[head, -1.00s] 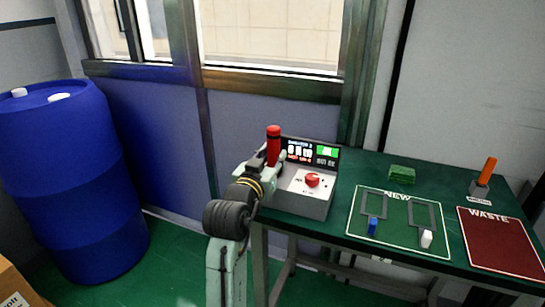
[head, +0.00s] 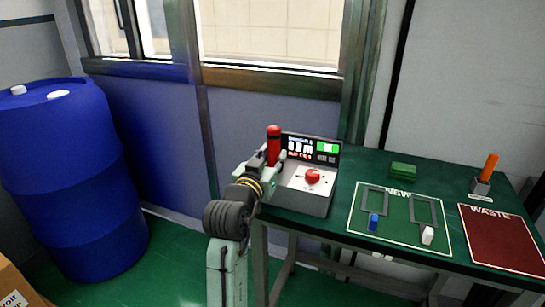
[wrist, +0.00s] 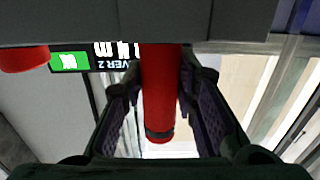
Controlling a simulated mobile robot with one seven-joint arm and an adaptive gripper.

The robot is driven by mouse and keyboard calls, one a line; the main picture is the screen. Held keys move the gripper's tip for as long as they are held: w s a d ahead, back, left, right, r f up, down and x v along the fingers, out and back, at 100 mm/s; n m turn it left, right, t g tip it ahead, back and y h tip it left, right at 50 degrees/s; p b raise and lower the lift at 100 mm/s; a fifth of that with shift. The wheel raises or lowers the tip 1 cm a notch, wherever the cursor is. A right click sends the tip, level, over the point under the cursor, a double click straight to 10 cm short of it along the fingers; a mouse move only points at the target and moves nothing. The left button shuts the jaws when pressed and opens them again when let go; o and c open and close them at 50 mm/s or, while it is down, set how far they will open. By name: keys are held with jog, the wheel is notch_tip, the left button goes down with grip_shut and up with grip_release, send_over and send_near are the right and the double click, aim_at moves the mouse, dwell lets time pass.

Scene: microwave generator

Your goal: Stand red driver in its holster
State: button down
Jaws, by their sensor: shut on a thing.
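The red driver (head: 273,143) is upright at the left side of the generator (head: 303,200), its red end up and a dark band below it. My gripper (head: 272,160) is shut on it. In the wrist view, the red driver (wrist: 160,95) lies between the two dark fingers of my gripper (wrist: 163,72), and the dark band shows near its end. The driver's other end is hidden behind a grey body at the top edge, and I cannot tell whether it is seated in anything. A grey holder (head: 481,187) at the right of the table holds an orange-handled tool (head: 490,166).
The generator has a red knob (head: 312,176) and a lit display beside the driver. The NEW area (head: 400,240) holds a blue and a white piece. A green block (head: 403,170) and the red WASTE area (head: 505,245) are farther right. A blue barrel (head: 65,180) stands left.

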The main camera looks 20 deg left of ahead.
jog(key=shift+f, duration=0.1)
jog(key=c, duration=1.2)
grip_release()
jog(key=shift+f, duration=0.1)
